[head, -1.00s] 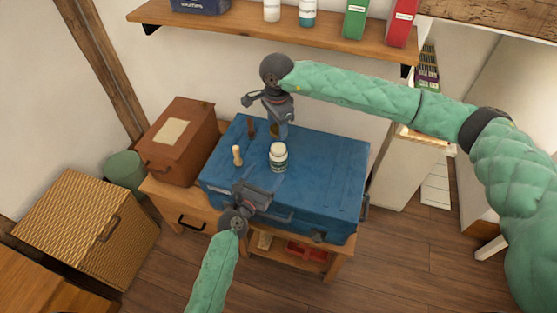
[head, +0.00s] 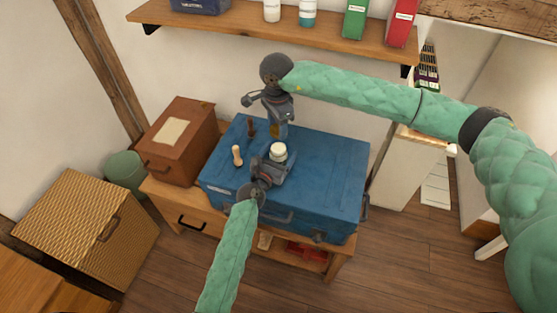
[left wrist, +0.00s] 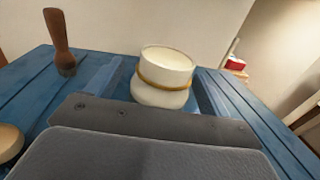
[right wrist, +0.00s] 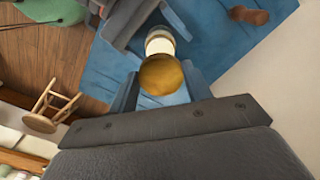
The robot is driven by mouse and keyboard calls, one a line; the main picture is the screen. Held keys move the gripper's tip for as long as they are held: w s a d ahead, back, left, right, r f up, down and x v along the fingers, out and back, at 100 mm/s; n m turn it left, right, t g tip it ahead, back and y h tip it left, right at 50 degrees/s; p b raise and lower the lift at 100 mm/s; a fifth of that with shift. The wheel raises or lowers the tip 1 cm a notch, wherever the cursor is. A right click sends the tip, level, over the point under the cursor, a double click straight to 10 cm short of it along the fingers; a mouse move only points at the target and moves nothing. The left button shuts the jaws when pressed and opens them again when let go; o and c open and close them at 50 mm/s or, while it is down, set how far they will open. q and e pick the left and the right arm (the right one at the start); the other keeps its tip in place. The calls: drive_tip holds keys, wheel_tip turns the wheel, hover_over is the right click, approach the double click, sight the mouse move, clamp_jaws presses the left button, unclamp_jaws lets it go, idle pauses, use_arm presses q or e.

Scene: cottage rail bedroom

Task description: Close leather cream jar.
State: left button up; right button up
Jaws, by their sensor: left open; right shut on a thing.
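The leather cream jar (head: 278,151) stands upright and lidless on the blue chest. In the left wrist view the white jar (left wrist: 165,78) shows a pale open top and a gold band round its neck. My left gripper (head: 273,164) is open at the jar's near side, with the jar between its fingers; contact cannot be told. My right gripper (head: 278,130) is shut on a round golden lid (right wrist: 162,75), held behind and above the jar. In the right wrist view the jar (right wrist: 160,42) shows just beyond the lid.
The blue chest (head: 330,170) also bears a pale wooden-handled tool (head: 237,155) and a dark-handled one (head: 251,128), left of the jar. A brown box (head: 180,140) stands left. A shelf (head: 230,32) hangs above. The chest's right side is clear.

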use_arm(q)
drive_tip(key=shift+x, duration=0.8)
drive_tip(key=c, duration=1.5)
use_arm(e)
hover_over(277, 148)
drive_tip(key=shift+f, duration=2.45)
drive_tip(key=shift+f, duration=0.1)
drive_tip(key=shift+f, duration=0.8)
drive_tip(key=shift+f, duration=0.55)
